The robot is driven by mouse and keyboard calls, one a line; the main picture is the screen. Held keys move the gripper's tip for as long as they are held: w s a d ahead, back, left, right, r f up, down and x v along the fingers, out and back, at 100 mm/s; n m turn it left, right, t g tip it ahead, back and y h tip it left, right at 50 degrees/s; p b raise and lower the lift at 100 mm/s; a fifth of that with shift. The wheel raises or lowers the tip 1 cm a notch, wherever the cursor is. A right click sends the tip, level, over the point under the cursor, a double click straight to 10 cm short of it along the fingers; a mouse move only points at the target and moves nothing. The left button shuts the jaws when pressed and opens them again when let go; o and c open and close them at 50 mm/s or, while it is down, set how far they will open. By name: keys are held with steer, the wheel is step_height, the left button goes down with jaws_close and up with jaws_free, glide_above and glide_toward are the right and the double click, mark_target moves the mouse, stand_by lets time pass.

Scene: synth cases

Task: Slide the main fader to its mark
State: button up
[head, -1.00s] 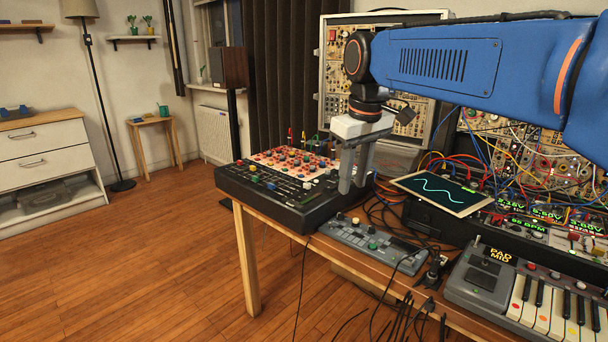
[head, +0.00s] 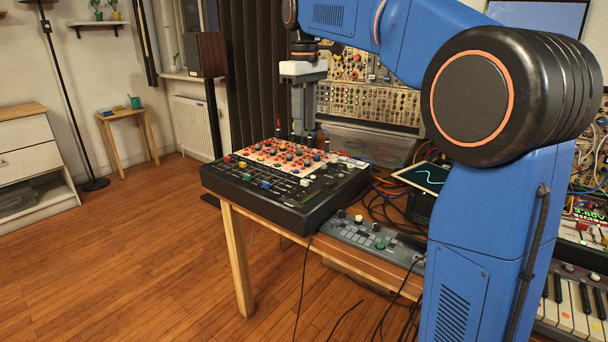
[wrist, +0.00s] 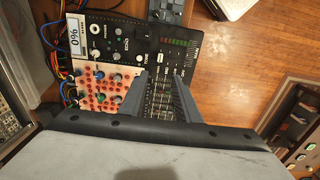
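The black mixer (head: 335,197) lies on the wooden table and carries a row of faders with coloured caps (head: 265,184). Its fader area (wrist: 161,98) shows between my fingers in the wrist view. I cannot tell which cap is the main fader, nor make out its mark. My gripper (head: 303,130) points down over the back part of the mixer in the head view. In the wrist view my gripper (wrist: 160,78) has its two fingers apart with nothing held between them. A small display (wrist: 74,38) reading 0% sits at the mixer's corner.
Red-backed knobs (head: 285,153) stand up behind the faders. A grey controller (head: 370,240) with loose cables lies right of the mixer. A tablet with a wave (head: 423,177) and modular racks (head: 370,95) are behind. The floor at the left is open.

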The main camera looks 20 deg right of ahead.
mark_target(305, 180)
step_height(305, 180, down, 16)
steer(key=shift+r, duration=0.2)
stand_by(0.4)
jaws_close()
